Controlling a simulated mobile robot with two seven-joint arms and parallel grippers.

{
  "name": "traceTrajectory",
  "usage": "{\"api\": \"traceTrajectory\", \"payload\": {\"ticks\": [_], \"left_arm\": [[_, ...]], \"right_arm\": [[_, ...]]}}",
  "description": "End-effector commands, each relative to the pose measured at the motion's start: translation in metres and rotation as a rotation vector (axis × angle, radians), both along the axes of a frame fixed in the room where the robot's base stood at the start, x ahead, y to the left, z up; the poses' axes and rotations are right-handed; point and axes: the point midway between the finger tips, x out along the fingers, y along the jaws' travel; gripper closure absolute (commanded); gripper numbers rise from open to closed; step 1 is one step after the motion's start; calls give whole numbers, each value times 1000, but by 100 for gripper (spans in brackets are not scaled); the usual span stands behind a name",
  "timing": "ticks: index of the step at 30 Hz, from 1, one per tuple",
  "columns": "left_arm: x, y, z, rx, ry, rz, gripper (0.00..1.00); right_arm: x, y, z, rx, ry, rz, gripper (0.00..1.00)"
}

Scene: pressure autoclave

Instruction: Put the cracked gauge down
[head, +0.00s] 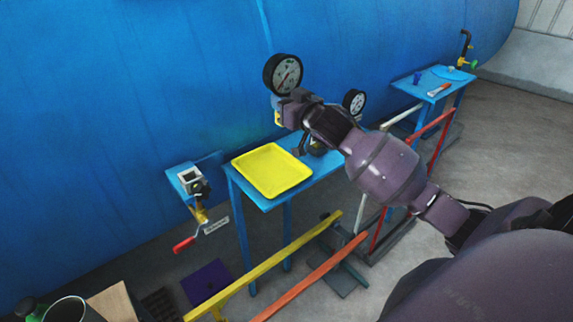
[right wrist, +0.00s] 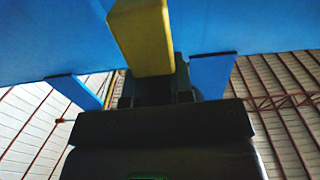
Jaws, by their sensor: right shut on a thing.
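My right gripper (head: 286,103) is shut on a round black-rimmed gauge (head: 283,74), which I take to be the cracked gauge. In the right wrist view a yellow block (right wrist: 140,38) shows at the dark gripper; the gauge's face is hidden there. A second gauge (head: 354,101) shows just behind my right arm; its base is hidden. My left gripper is not in view.
The tray lies on a blue table (head: 243,187) beside the large blue tank (head: 130,90). A valve with a red handle (head: 184,245) is left of it. Yellow (head: 275,262) and orange (head: 312,277) rails run in front. A farther blue table (head: 408,84) holds small items.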

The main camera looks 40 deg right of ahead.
Motion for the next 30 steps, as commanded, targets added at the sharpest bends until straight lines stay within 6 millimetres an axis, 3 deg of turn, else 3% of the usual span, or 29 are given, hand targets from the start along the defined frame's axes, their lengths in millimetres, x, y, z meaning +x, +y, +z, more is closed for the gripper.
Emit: {"api": "traceTrajectory", "payload": {"ticks": [5,24,30], "left_arm": [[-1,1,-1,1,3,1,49],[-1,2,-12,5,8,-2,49],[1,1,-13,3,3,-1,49]], "right_arm": [[-1,6,0,0,-1,28,100],[-1,6,-128,2,1,26,100],[-1,6,-149,0,-1,27,100]]}}
